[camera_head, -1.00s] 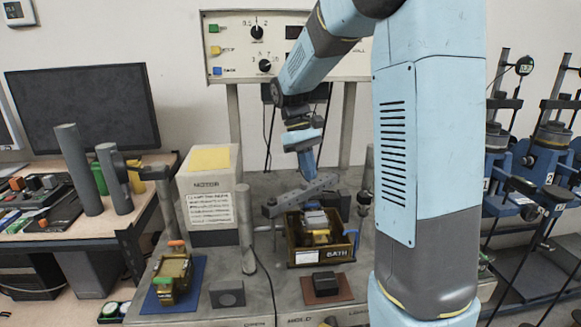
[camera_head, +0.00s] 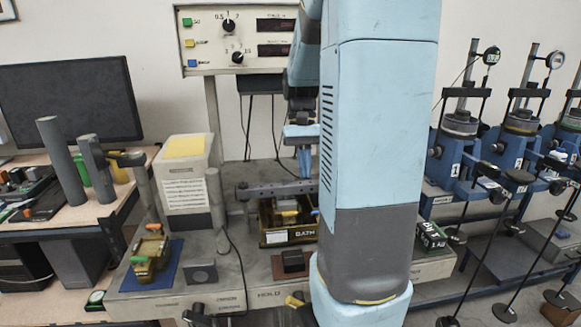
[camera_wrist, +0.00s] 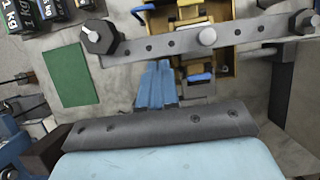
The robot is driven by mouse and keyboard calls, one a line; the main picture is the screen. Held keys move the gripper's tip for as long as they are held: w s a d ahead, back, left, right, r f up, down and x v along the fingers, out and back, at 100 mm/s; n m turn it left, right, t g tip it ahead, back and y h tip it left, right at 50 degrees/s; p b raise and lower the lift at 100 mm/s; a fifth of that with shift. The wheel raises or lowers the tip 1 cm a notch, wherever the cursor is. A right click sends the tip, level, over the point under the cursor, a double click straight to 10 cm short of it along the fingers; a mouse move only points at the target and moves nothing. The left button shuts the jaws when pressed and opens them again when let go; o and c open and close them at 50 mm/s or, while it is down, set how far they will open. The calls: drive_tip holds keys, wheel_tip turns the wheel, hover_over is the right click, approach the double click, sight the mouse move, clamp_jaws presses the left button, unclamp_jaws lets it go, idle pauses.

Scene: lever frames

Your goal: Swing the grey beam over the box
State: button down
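The grey beam (camera_head: 262,190) lies roughly level across the back of the box in the head view. In the wrist view the beam (camera_wrist: 160,46) crosses the top of the picture, with a dark hex knob at its left end and a pale round pin near its middle. The dark yellow box (camera_head: 289,238), marked BATH, holds several small items. Its yellow frame (camera_wrist: 222,67) shows partly behind the beam in the wrist view. My gripper (camera_wrist: 157,66) has its blue fingers together, tips close to the beam's near edge; I cannot tell whether they touch. My gripper (camera_head: 304,176) also shows beside the beam's right part.
The motor housing (camera_head: 183,178) and a grey post (camera_head: 215,200) stand left of the box. A dark block (camera_head: 293,261) sits in front of it. A green mat (camera_wrist: 73,75) and black weights (camera_wrist: 58,8) show in the wrist view. My arm hides the bench's right part.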

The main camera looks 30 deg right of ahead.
drive_tip(key=shift+s+a+f, duration=0.15)
drive_tip(key=shift+s, duration=0.15)
idle(0.4)
drive_tip(key=v, duration=1)
drive_tip(key=shift+w, duration=0.25)
drive_tip(key=r+n+t+h, duration=0.1)
drive_tip(key=n+t, duration=0.1)
drive_tip(key=t, duration=0.2)
hover_over(284, 186)
drive_tip(key=s+a+f+n+t, duration=0.2)
drive_tip(key=s+a+t, duration=0.3)
drive_tip(key=s+a, duration=0.3)
drive_tip(key=shift+s+a+f+n+t+h, duration=0.15)
drive_tip(key=shift+a+f+n+t+h, duration=0.15)
drive_tip(key=shift+a+n+h, duration=0.1)
idle(1.3)
